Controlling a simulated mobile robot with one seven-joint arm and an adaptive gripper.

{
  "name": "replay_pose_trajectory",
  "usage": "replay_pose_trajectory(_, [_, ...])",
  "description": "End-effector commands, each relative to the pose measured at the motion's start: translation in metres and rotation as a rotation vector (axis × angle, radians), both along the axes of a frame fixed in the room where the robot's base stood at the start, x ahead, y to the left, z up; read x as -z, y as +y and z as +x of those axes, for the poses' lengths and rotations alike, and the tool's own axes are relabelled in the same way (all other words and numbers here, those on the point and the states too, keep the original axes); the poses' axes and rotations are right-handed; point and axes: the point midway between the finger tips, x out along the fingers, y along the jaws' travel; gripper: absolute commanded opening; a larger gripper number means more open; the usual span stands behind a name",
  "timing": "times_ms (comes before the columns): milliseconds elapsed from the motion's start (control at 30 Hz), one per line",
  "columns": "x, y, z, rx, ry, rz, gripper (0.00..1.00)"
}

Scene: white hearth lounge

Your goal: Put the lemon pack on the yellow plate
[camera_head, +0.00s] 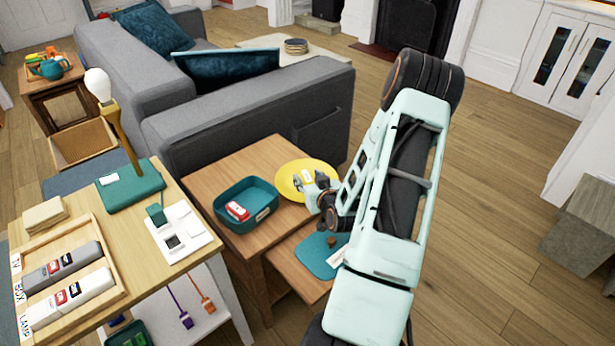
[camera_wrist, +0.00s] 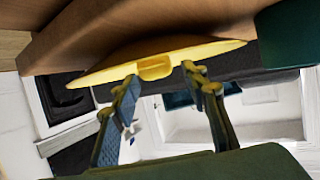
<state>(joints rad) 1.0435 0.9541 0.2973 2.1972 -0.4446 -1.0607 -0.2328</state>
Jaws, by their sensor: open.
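The yellow plate (camera_head: 291,189) lies on the wooden side table, partly hidden by my gripper in the head view. It shows nearly edge-on in the wrist view (camera_wrist: 205,50). A small yellow block, seemingly the lemon pack (camera_wrist: 155,68), shows against the plate in the wrist view; a pale label (camera_head: 307,178) shows there in the head view. My gripper (camera_head: 311,181) is open over the plate, its fingers (camera_wrist: 160,82) on either side of the block with gaps. Whether the block rests fully on the plate I cannot tell.
A teal tray (camera_head: 262,222) with a red and white pack (camera_head: 237,211) stands left of the plate. A teal mat (camera_head: 312,262) lies on the lower shelf. The grey sofa (camera_head: 255,122) rises behind the side table; a cluttered taller table (camera_head: 120,232) stands left.

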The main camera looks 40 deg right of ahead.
Motion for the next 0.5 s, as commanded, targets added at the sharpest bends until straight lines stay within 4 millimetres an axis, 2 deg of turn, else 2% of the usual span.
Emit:
replay_pose_trajectory(300, [-0.028, 0.02, -0.062, 0.002, 0.002, 0.001, 0.41])
replay_pose_trajectory(500, [-0.039, 0.029, -0.088, 0.003, 0.0, 0.0, 0.41])
